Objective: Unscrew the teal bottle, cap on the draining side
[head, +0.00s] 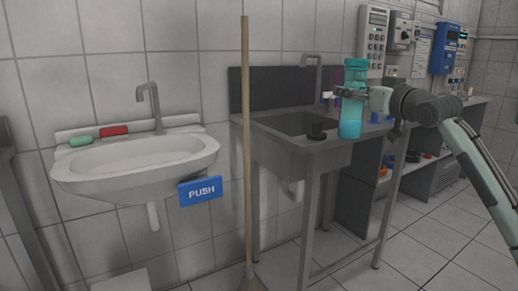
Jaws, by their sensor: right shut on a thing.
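The teal bottle (351,115) is upright in front of the steel sink unit, with a teal top (355,65) on it. My right gripper (352,92) comes in from the right and is shut around the bottle's upper part, below the top. The bottle appears held up in the air, and its lower end overlaps the sink's right side in the picture. The flat right side of the steel sink (340,136) is partly hidden behind the bottle. My left gripper is out of view.
A wooden pole (246,150) stands left of the steel sink. A white washbasin (135,170) hangs further left, with a blue PUSH sign (200,190). Tiled floor (415,255) is open at the lower right.

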